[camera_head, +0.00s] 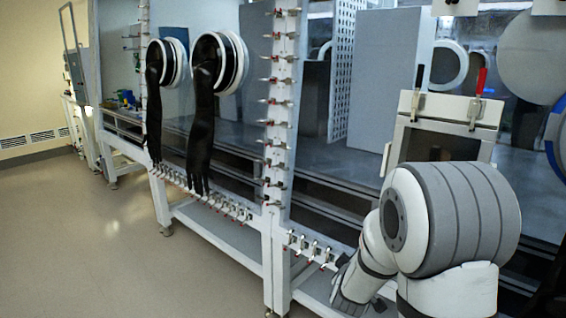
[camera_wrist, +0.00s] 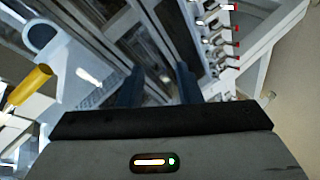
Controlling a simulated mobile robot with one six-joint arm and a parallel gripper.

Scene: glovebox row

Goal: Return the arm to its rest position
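My arm (camera_head: 455,220) is at the right of the head view, bent in front of the glovebox row (camera_head: 385,60). Its large grey-and-white joint hides part of the glovebox front. I cannot make out my gripper in the head view. In the wrist view my gripper (camera_wrist: 158,82) shows two dark blue fingers, set apart with nothing seen between them. The fingers point toward the glovebox frame and its row of clamps (camera_wrist: 218,42). How far they are from the frame is hard to tell.
Two black gloves (camera_head: 201,130) hang from round white ports at the left. A small framed door (camera_head: 440,140) with red and black handles stands behind my arm. A yellow cylinder (camera_wrist: 30,87) shows in the wrist view. The floor (camera_head: 90,240) at the left is clear.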

